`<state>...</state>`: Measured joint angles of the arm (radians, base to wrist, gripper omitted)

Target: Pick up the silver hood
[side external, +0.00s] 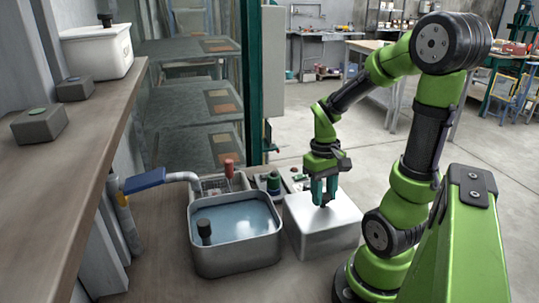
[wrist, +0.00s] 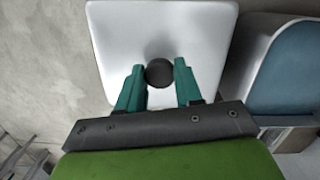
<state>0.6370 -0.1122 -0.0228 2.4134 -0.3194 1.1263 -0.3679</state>
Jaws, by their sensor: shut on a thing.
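The silver hood (side external: 322,226) is a pale, box-shaped cover with a dark round knob on top. In the side view it stands to the right of the water basin and looks level. My gripper (side external: 324,196) points down over its top, with its green fingers at the knob. In the wrist view the hood (wrist: 110,40) fills the upper middle, and the black knob (wrist: 159,73) sits between the fingertips of my gripper (wrist: 159,68). The gripper is shut on the knob. Whether the hood's lower edge touches the surface I cannot tell.
A metal basin of water (side external: 235,262) with a dark-knobbed object inside stands close on the left. Behind are a red-handled item (side external: 229,170) and a green-capped item (side external: 273,184). A wooden shelf (side external: 85,130) with a white bin (side external: 98,52) runs along the left.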

